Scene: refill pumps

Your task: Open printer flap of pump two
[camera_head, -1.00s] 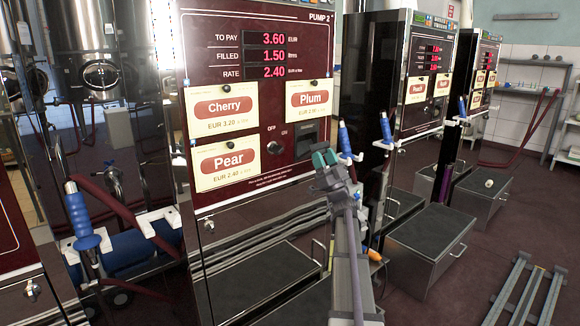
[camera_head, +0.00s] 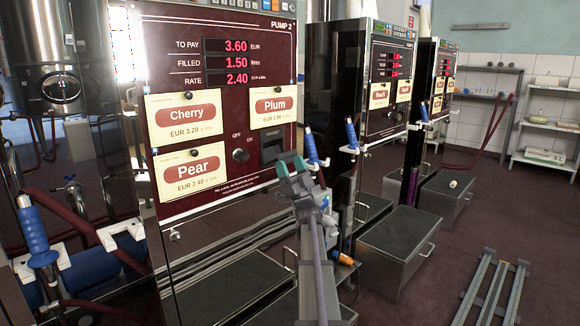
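Pump 2 (camera_head: 215,105) stands in front of me with a dark red panel. Its printer unit, with a dark flap (camera_head: 272,146), sits at the lower right of the panel, right of the ON/OFF knob (camera_head: 240,155). The flap looks closed, but it is small and dark. My gripper (camera_head: 290,165), with green fingertips, is just below the printer unit in the picture and overlaps the panel's lower right edge. I cannot tell whether it touches the panel. The fingertips look close together, and any gap between them is unclear.
Cherry (camera_head: 187,115), Plum (camera_head: 273,106) and Pear (camera_head: 190,175) cards are on the panel. A blue-handled nozzle (camera_head: 311,146) hangs close to my gripper's right. Another nozzle (camera_head: 33,230) is at far left. More pumps stand at right. Open floor (camera_head: 430,270) lies at right.

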